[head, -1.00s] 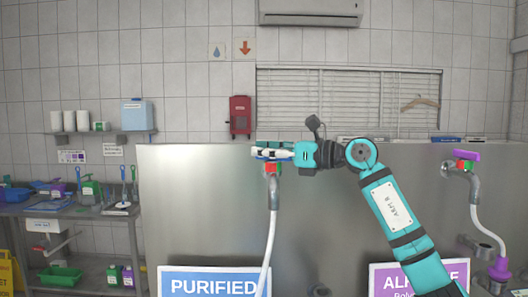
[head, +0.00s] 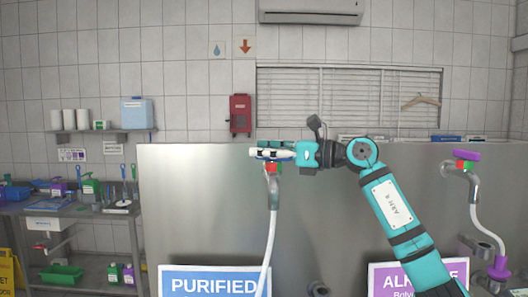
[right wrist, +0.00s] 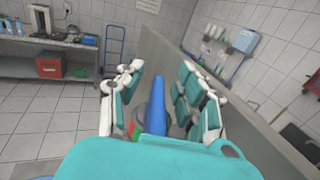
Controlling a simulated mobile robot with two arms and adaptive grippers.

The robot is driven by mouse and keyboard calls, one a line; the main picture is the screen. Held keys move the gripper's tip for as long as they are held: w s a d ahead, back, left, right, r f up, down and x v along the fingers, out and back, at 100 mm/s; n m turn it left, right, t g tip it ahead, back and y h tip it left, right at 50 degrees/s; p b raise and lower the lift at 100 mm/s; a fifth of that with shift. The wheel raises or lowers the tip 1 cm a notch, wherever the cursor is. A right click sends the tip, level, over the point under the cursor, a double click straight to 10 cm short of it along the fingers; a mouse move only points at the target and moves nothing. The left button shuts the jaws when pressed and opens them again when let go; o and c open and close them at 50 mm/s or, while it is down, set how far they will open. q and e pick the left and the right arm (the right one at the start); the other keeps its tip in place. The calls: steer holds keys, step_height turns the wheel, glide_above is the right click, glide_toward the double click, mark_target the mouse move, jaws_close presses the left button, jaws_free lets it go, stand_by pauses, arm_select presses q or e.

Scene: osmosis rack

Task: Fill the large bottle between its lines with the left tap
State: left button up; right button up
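The left tap (head: 273,183) stands above the "PURIFIED" sign in the head view, with a white hose hanging from it. My right gripper (head: 270,151) is at the top of this tap, reaching in from the right. In the right wrist view the tap's blue handle (right wrist: 156,105) lies between the two spread fingers (right wrist: 158,92), with visible gaps on both sides. The gripper is open around the handle. My fingers hide most of the handle in the head view. The large bottle and my left gripper are not in view.
The purple-handled tap (head: 465,163) stands at the right, above the "ALKALINE"-like sign (head: 420,277), partly covered by my arm. A steel panel (head: 200,200) stands behind the taps. A cluttered side table (head: 95,208) is at the left.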

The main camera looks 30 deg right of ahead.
steer(key=v, duration=1.2)
stand_by(6.8)
